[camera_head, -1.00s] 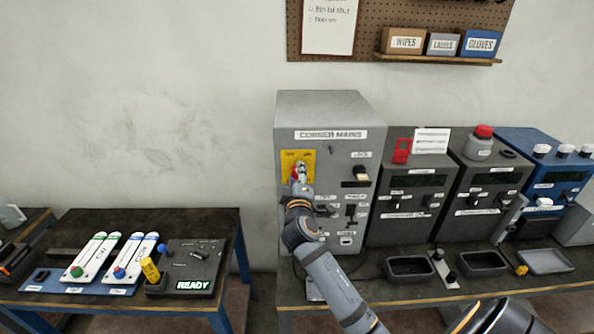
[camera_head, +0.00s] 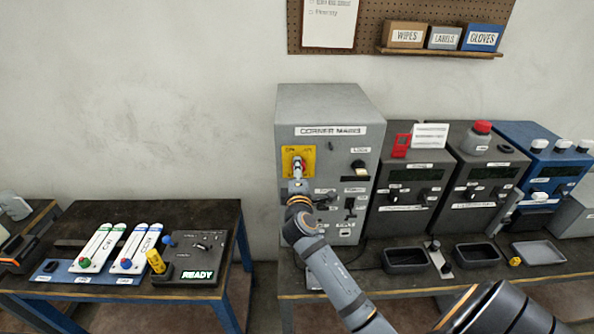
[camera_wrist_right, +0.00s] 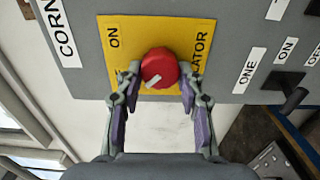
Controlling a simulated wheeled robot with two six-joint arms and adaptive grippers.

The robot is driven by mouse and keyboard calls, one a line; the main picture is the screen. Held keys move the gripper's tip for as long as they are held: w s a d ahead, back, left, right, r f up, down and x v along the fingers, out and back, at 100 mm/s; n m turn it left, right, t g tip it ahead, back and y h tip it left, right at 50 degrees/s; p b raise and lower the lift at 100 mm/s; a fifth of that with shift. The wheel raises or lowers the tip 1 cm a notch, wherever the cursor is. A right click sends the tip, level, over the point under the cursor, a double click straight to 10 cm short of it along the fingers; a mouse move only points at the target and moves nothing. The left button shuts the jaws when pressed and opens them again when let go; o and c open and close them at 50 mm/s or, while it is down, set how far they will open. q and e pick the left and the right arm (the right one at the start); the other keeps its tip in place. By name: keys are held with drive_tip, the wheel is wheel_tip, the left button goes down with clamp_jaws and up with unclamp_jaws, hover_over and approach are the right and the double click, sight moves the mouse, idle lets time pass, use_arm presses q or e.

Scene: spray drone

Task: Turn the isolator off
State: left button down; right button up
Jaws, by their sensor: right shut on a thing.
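The isolator is a red round knob (camera_wrist_right: 160,69) with a white mark on a yellow plate (camera_wrist_right: 118,38). In the wrist view the white mark lies toward the knob's lower left. The plate also shows in the head view (camera_head: 311,152), on the front of the grey "Corner Mains" cabinet (camera_head: 328,107). My right gripper (camera_head: 297,174) is at this plate and hides most of the knob there. In the wrist view its two fingers (camera_wrist_right: 160,88) are on either side of the knob, shut on it. Part of the plate's lettering is hidden. My left gripper is out of view.
Other switches and a lock sit to the right on the cabinet front. Dark grey units (camera_head: 408,170) and a blue unit (camera_head: 550,165) stand to its right, with trays (camera_head: 406,262) in front. A lower table (camera_head: 90,215) with a "READY" panel (camera_head: 197,274) is at left.

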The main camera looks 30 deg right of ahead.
drive_tip(key=shift+r, duration=0.1)
drive_tip(key=o, duration=0.9)
drive_tip(key=shift+c, duration=0.2)
drive_tip(key=o, duration=0.3)
drive_tip(key=shift+d, duration=0.15)
drive_tip(key=v, duration=0.7)
drive_tip(key=shift+s, duration=0.25)
drive_tip(key=shift+w, duration=0.1)
